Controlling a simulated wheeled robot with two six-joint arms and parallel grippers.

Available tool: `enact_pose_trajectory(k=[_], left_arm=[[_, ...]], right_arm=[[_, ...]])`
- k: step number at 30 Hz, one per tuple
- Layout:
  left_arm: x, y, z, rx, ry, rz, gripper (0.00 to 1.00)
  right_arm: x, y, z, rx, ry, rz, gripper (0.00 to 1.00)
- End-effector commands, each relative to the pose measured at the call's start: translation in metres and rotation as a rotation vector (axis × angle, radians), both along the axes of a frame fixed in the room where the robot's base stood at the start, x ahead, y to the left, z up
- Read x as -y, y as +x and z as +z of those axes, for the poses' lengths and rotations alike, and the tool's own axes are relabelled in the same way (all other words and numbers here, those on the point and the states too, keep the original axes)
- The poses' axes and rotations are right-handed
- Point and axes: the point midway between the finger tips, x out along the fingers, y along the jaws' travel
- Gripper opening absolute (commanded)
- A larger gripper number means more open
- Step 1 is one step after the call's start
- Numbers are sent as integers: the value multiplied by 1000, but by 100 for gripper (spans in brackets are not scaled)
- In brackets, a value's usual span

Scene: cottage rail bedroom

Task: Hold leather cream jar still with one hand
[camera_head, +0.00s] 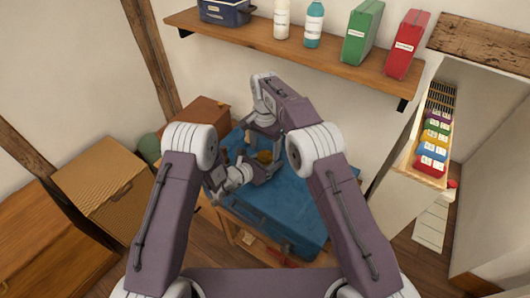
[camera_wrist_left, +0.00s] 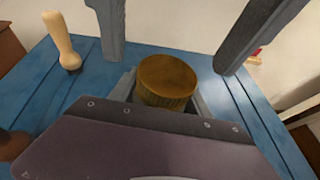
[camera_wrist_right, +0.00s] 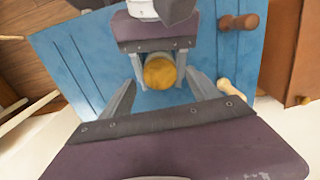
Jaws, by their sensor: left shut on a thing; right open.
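The leather cream jar, round with a yellow-brown lid, stands on the blue worktop (camera_head: 290,203); it shows in the head view (camera_head: 265,156), left wrist view (camera_wrist_left: 167,78) and right wrist view (camera_wrist_right: 160,72). My left gripper (camera_wrist_left: 163,88) is shut on the jar, one finger on each side below the lid. My right gripper (camera_wrist_right: 161,82) is open, its fingers spread wide and apart from the jar, on either side of it. The arms hide part of the worktop in the head view.
A pale wooden handle (camera_wrist_left: 63,42) and a brown wooden piece (camera_wrist_right: 240,22) are on the worktop near the jar. A wall shelf (camera_head: 300,52) with bottles and binders runs above. The worktop's front part is clear.

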Motion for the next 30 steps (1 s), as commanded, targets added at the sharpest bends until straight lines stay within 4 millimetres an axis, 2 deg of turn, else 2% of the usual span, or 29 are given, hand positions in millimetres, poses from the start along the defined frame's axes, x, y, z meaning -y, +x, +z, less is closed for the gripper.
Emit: enact_pose_trajectory(k=[4, 11, 12, 14, 24, 26, 30], left_arm=[[0, 0, 0, 1, -1, 0, 0], [0, 0, 0, 1, -1, 0, 0], [0, 0, 0, 1, -1, 0, 63], [0, 0, 0, 0, 0, 0, 80], [-2, -2, 1, -1, 0, 1, 80], [-7, -6, 4, -1, -1, 3, 80], [-26, -27, 16, -3, -1, 4, 80]], right_arm=[[0, 0, 18, 1, 0, 0, 71], [0, 0, 21, 0, 0, 0, 71], [0, 0, 21, 0, 0, 0, 71], [0, 0, 21, 0, 0, 0, 71], [0, 0, 21, 0, 0, 0, 71], [0, 0, 21, 0, 0, 0, 71], [0, 0, 23, 0, 0, 0, 71]])
